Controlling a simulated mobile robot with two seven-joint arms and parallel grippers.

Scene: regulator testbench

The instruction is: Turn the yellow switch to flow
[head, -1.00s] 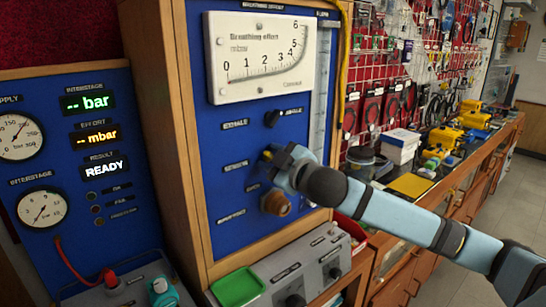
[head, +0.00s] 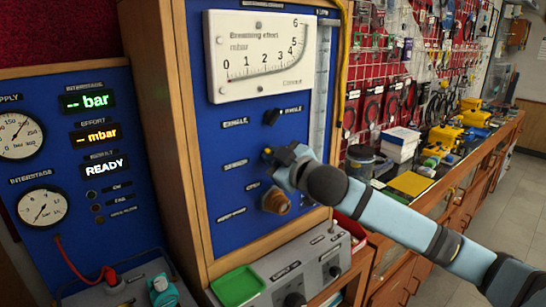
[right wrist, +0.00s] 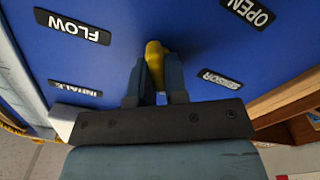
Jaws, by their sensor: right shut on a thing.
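The yellow switch (right wrist: 154,58) is on the blue panel, and in the right wrist view it stands between the two fingers of my right gripper (right wrist: 154,72). The gripper is shut on it. In the head view my right gripper (head: 274,157) is at the middle of the panel, and only a small yellow bit of the switch shows there. My left gripper is not in view.
A brass-coloured fitting (head: 276,201) sits just below my gripper on the panel. A black knob (head: 282,112) is above it, under the white breathing effort gauge (head: 262,55). A grey box (head: 300,275) with a green tray (head: 237,287) stands below.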

